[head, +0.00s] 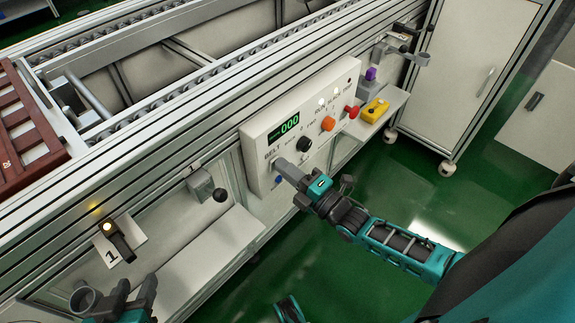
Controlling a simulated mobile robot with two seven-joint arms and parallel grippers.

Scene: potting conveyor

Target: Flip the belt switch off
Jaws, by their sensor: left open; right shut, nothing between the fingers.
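The control panel (258,132) is a white box on the conveyor's front, with a green display (286,127) reading 000. Its left part carries the label BELT. My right gripper (281,167) is shut, with its fingertips at the panel just below that label. The fingers cover the spot there, so the belt switch and its position are hidden. I cannot tell whether the fingertips touch the panel. My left gripper (134,292) is open and empty at the bottom left, away from the panel.
The panel also has a black knob (303,144), an orange button (328,124) and a red button (351,111). A grey bracket with a black ball knob (219,195) stands left of my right gripper.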

